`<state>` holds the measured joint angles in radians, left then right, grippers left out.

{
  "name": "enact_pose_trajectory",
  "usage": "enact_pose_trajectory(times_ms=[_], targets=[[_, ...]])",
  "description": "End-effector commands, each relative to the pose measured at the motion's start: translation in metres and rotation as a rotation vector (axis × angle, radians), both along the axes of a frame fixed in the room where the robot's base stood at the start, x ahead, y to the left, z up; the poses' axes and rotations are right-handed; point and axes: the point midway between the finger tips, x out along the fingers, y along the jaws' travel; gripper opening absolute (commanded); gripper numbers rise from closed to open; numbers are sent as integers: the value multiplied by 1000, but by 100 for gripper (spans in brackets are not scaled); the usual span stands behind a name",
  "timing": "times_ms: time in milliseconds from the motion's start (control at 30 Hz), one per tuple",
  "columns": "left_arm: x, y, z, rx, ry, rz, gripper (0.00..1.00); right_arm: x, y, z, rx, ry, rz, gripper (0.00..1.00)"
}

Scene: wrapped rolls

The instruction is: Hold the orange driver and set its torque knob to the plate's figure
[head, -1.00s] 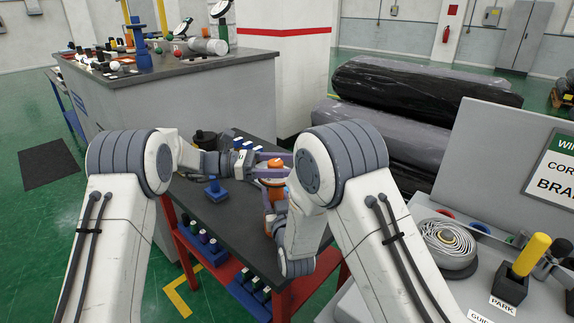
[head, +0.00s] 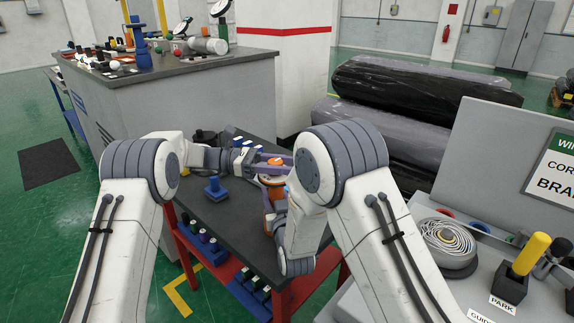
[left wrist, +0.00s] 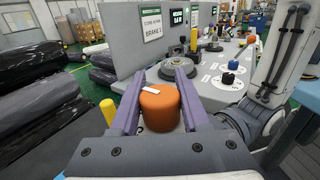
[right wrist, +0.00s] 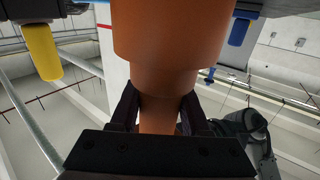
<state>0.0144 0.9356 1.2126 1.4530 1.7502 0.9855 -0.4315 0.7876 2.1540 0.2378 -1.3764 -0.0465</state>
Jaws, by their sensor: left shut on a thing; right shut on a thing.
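The orange driver (head: 275,191) stands upright above the dark table, partly hidden by my right arm. My right gripper (right wrist: 159,98) is shut on its narrow orange lower body (right wrist: 158,112) in the right wrist view. My left gripper (left wrist: 175,70) has its purple fingers on either side of the orange torque knob (left wrist: 160,110), shut on it. A white mark (left wrist: 150,89) shows on the knob's top, towards its upper left. The knob also shows in the head view (head: 275,161).
A blue block-like piece (head: 215,188) stands on the dark tabletop (head: 226,222). Coloured pieces sit along the red shelf below. A grey console with a coiled strap (head: 447,240) and a yellow-handled lever (head: 531,254) is at the right. Dark wrapped rolls (head: 420,88) lie behind.

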Motion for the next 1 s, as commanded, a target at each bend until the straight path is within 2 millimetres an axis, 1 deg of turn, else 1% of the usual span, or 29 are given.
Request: enact_pose_trajectory(times_ms=[33, 67, 100, 133, 433, 567, 667, 900, 1000], targets=[[0, 0, 1, 0, -1, 2, 0, 0, 0, 1, 0, -2, 0, 0], [0, 0, 1, 0, -1, 2, 58, 0, 0, 1, 0, -2, 0, 0], [0, 0, 1, 0, -1, 2, 73, 0, 0, 1, 0, -2, 0, 0], [0, 0, 1, 0, -1, 2, 76, 0, 0, 1, 0, -2, 0, 0], [0, 1, 0, 0, -1, 2, 76, 0, 0, 1, 0, -1, -1, 0], [3, 11, 0, 0, -1, 4, 76, 0, 0, 1, 0, -1, -1, 0], [6, 27, 0, 0, -2, 6, 76, 0, 0, 1, 0, -1, -1, 0], [17, 79, -1, 0, -1, 6, 76, 0, 0, 1, 0, -1, 0, 0], [20, 96, -1, 0, -2, 4, 76, 0, 0, 1, 0, -1, -1, 0]])
